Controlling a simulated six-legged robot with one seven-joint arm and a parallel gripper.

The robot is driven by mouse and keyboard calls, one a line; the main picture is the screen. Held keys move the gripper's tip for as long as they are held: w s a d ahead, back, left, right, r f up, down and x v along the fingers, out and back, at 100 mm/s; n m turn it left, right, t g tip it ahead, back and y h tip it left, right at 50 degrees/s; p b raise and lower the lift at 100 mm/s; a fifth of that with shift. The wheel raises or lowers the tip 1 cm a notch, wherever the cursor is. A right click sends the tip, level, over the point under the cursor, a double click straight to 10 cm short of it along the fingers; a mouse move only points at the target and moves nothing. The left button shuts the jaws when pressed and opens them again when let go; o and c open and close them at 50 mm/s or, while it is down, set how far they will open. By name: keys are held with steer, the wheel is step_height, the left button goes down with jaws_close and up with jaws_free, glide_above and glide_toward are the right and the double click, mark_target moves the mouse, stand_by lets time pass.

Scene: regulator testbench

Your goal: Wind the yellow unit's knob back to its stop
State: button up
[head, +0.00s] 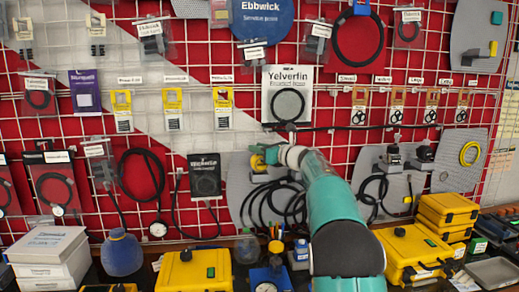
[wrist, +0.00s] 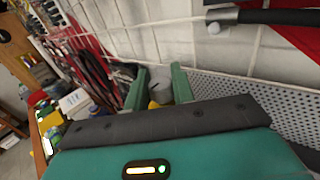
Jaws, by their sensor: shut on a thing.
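The yellow unit (head: 258,163) is mounted on a grey perforated panel on the wall grid, near the middle of the head view. My gripper (head: 271,154) is right at it, and my wrist hides part of the unit. In the wrist view, a grey round knob (wrist: 160,89) sits between the two green fingers of my gripper (wrist: 161,77), which are shut on it. A bit of yellow (wrist: 153,105) shows just below the knob. The knob's pointer or marks and its stop cannot be made out.
Black hoses (head: 285,205) hang below the unit. The bench below is crowded: a blue gauge device (head: 268,279), a yellow case (head: 195,272) and stacked yellow cases (head: 447,208). A Yelverlin packet (head: 287,95) hangs just above my gripper.

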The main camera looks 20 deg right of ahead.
steer(key=shift+n+g+y, duration=1.2)
steer(key=shift+n+y, duration=0.2)
steer(key=shift+y, duration=0.4)
steer(key=shift+n+g+y, duration=0.3)
steer(key=shift+y, duration=0.1)
steer(key=o, duration=1)
steer(key=v, duration=1.3)
steer(key=shift+s+d, duration=0.3)
